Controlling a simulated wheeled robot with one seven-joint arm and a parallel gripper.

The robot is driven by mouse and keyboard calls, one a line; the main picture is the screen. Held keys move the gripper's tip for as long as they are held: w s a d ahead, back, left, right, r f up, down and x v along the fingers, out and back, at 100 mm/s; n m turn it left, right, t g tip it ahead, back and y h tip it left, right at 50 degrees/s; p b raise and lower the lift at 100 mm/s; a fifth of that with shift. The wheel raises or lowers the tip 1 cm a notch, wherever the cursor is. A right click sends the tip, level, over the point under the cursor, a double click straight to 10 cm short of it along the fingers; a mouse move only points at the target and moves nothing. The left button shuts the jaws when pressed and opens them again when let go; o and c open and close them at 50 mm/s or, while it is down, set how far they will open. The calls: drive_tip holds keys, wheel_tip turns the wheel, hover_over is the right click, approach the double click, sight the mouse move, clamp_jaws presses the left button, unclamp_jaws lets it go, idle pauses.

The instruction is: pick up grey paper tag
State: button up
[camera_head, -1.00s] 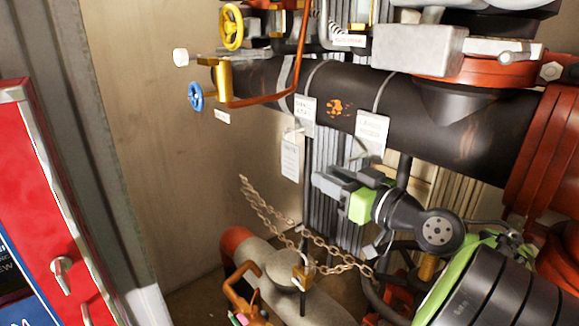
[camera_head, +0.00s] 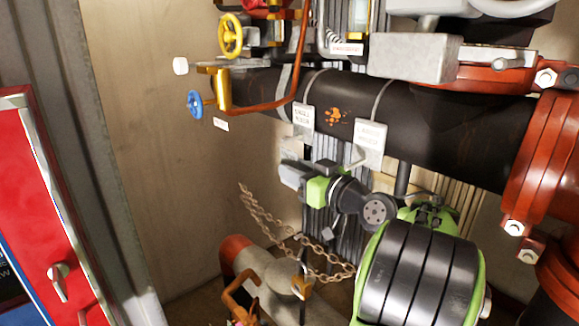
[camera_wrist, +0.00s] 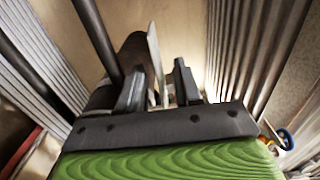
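Several pale tags hang at the dark pipe (camera_head: 440,125) in the head view. One tag (camera_head: 303,118) hangs at the left strap and another tag (camera_head: 370,136) hangs to its right. A lower pale tag (camera_head: 297,143) hangs behind the left one, its lower part hidden by my gripper (camera_head: 291,174). I cannot tell by colour which is the grey paper tag. In the wrist view my gripper (camera_wrist: 158,88) is open. A thin pale tag (camera_wrist: 154,55) stands nearly edge-on between the two fingers, with a gap to the right finger. Contact with the left finger is unclear.
A blue handwheel (camera_head: 195,104) and a yellow handwheel (camera_head: 231,36) are at the left end of the pipe. A chain (camera_head: 265,225) hangs below my gripper. A red cabinet (camera_head: 45,200) stands at the left.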

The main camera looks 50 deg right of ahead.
drive_tip(key=w, duration=0.2)
drive_tip(key=shift+w+d, duration=0.15)
drive_tip(key=shift+w, duration=0.2)
drive_tip(key=shift+s, duration=0.1)
clamp_jaws()
